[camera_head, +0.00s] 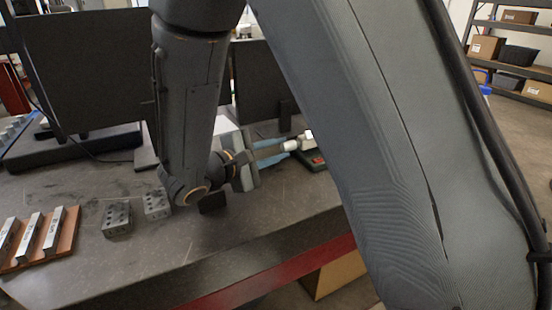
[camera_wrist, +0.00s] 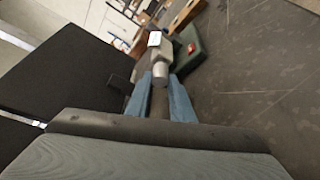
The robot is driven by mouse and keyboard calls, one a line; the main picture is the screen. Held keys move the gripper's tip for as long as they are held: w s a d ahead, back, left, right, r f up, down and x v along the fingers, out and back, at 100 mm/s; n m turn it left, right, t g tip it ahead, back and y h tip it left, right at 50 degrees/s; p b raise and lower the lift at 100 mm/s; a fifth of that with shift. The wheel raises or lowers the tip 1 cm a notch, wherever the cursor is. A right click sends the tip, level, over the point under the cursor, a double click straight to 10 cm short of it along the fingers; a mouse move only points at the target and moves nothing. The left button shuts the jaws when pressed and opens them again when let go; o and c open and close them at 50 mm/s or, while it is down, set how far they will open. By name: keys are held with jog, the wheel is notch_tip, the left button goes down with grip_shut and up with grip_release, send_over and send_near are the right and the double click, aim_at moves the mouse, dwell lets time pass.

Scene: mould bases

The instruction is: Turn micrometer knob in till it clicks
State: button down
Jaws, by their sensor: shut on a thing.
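The micrometer shows in the wrist view with its silver barrel (camera_wrist: 160,72) pointing toward me and a pale square patch (camera_wrist: 154,39) beyond it. Its darker knob (camera_wrist: 159,103) lies between the two blue fingers of my gripper (camera_wrist: 160,88), which is shut on it. In the head view, my gripper (camera_head: 272,149) reaches right along the bench to the micrometer's pale barrel (camera_head: 291,146). The micrometer's far end is partly hidden behind my arm there. The knob's scale marks are too small to read.
A dark green block with red on it (camera_wrist: 188,45) stands beside the micrometer. Black monitors (camera_head: 80,70) stand at the back of the bench. Drilled grey blocks (camera_head: 117,218) and a brown rack of metal bars (camera_head: 62,238) sit at the left. The bench at right (camera_wrist: 265,85) is clear.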

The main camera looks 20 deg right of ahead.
jog(key=shift+m+b, duration=0.4)
jog(key=shift+b, duration=0.3)
jog(key=c, duration=1.6)
grip_release()
jog(key=shift+o, duration=0.2)
notch_tip(320, 180, up, 10)
jog(key=shift+b, duration=0.45)
